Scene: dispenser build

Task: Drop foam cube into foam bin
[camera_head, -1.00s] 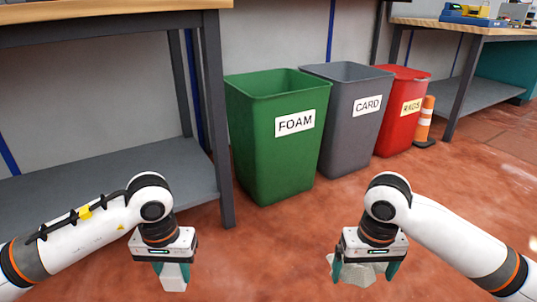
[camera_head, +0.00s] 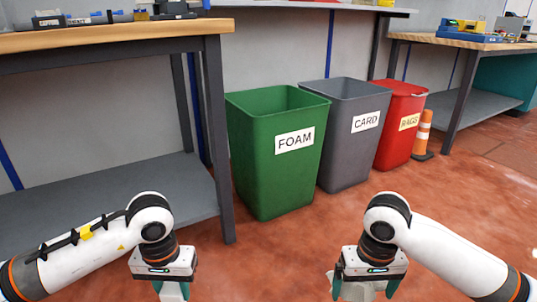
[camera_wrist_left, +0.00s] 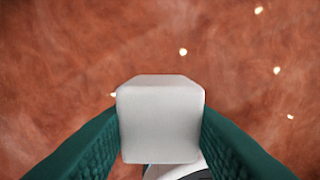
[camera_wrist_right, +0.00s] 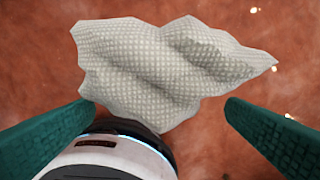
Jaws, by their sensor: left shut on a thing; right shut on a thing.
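The foam cube (camera_wrist_left: 160,122) is a pale, off-white block in the left wrist view, between the teal fingers of my left gripper (camera_head: 172,290). That gripper is shut on it, above the red-brown floor. The foam bin (camera_head: 262,175) is a green, open-topped bin with a white FOAM label. It stands ahead of both grippers, near the middle of the head view; its bottom inside is hidden. My right gripper (camera_head: 366,288) is shut on a crumpled, pale, textured piece like a rag or wrap (camera_wrist_right: 165,65), seen in the right wrist view.
A grey CARD bin (camera_head: 343,155), a red RAGS bin (camera_head: 398,130) and an orange cone (camera_head: 423,135) stand to the right of the green bin. A workbench (camera_head: 110,38) with a lower shelf is close at left. Open floor lies before the bins.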

